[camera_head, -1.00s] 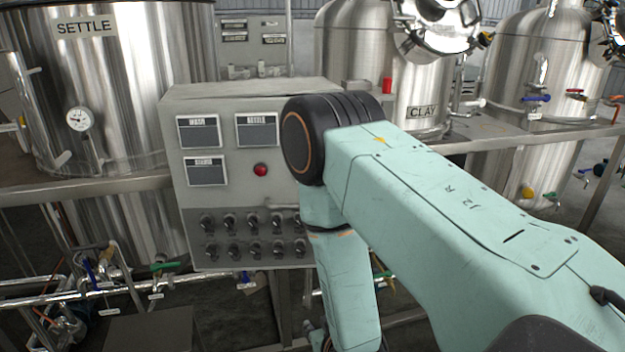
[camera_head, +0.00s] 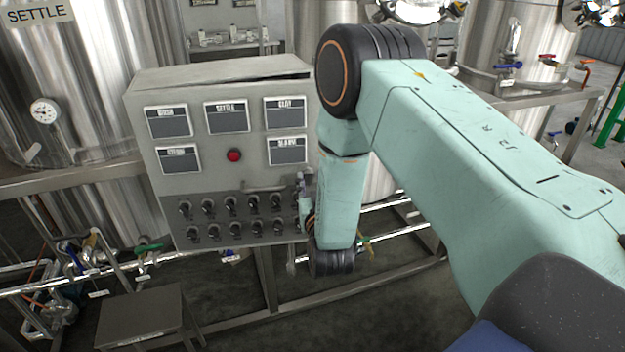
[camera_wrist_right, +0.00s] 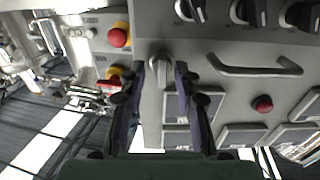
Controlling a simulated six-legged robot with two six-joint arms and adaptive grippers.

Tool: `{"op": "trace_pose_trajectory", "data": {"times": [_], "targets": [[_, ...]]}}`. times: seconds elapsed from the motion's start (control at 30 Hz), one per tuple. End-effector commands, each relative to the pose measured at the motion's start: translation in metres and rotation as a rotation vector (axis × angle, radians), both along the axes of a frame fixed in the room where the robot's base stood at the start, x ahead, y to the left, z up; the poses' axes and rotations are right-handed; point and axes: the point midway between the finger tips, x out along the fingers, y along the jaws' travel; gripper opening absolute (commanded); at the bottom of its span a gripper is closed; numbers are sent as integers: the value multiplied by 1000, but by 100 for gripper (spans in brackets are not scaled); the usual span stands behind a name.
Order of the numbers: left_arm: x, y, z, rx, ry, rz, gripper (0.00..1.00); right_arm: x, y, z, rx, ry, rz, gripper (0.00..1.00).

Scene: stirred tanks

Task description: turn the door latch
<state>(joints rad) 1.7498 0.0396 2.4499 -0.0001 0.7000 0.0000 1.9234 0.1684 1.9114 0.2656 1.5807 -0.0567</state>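The grey control cabinet (camera_head: 225,160) stands in front of me; its front door carries screens, a red button and rows of knobs. In the right wrist view a small grey latch (camera_wrist_right: 156,74) sits near the door's edge, between my fingertips in the picture. My right gripper (camera_wrist_right: 160,80) is open, one dark finger on each side of the latch; I cannot tell whether they touch it. In the head view my right gripper (camera_head: 303,182) is at the door's right edge, partly behind my forearm, and the latch is hidden there. My left gripper is not in view.
A bar handle (camera_wrist_right: 255,70) and several black knobs (camera_wrist_right: 243,12) are close to the gripper. A low stool (camera_head: 145,312) stands at the lower left. Pipes and steel tanks (camera_head: 95,90) surround the cabinet.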

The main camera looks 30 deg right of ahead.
Motion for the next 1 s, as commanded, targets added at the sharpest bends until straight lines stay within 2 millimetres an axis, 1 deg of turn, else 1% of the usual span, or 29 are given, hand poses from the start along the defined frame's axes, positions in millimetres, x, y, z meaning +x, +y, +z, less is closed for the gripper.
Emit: {"op": "trace_pose_trajectory", "data": {"times": [0.13,0.37,0.73,0.77,1.0], "targets": [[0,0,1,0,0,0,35,5,-3,0,0,1,0,32],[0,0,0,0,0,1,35,4,-5,-1,0,2,-3,32],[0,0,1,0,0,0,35,4,-5,0,0,2,-4,2],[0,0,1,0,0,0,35,4,-5,0,0,1,-4,0],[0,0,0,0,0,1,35,5,-5,1,3,-3,-3,0]]}}
